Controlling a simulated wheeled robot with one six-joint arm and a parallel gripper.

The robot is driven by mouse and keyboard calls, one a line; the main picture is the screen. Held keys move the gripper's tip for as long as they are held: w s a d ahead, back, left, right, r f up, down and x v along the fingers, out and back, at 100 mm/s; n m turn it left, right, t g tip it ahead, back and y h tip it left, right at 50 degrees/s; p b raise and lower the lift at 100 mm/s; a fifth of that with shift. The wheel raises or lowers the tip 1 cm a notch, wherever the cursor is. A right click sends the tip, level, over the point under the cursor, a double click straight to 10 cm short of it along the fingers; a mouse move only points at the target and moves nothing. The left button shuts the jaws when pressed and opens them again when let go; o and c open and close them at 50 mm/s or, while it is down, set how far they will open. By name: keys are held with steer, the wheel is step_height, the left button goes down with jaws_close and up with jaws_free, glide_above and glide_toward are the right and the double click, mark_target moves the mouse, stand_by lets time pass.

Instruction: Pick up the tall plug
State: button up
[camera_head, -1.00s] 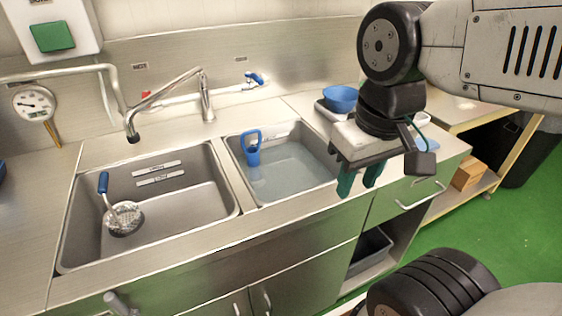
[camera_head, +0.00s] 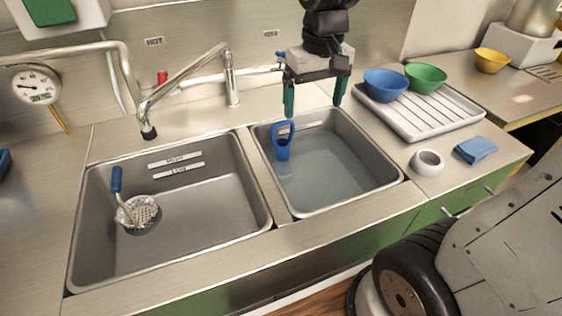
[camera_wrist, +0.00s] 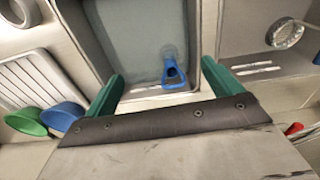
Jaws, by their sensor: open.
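The tall plug, blue with a loop handle (camera_head: 282,154), stands upright in the right basin (camera_head: 388,186), near its back left corner, with its lower end in the water. In the wrist view the blue plug (camera_wrist: 175,84) lies between the two fingers, nearer the right one. My gripper (camera_head: 314,95) is open and empty, its green fingers pointing down above the back of the right basin. It is higher than the plug and apart from it. The open fingers also show in the wrist view (camera_wrist: 162,78).
A strainer with a blue handle (camera_head: 138,211) rests in the left basin (camera_head: 215,225). The faucet (camera_head: 232,85) stands left of my gripper. A white drying rack (camera_head: 425,118) with blue (camera_head: 386,84) and green (camera_head: 426,77) bowls, a white ring (camera_head: 427,162) and a blue cloth (camera_head: 475,150) lie to the right.

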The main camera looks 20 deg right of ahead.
glide_above(282, 125)
steer(key=w, duration=0.1)
steer(key=shift+g, duration=0.3)
steer(key=f, duration=0.9)
steer(key=shift+d+f, duration=0.25)
steer(key=shift+d, duration=0.05)
step_height(282, 125, down, 8)
steer(key=shift+s+a+r, duration=0.1)
steer(key=shift+s+a, duration=0.05)
steer(key=shift+c, duration=0.3)
steer(key=c, duration=1.4)
steer(key=shift+r, duration=0.1)
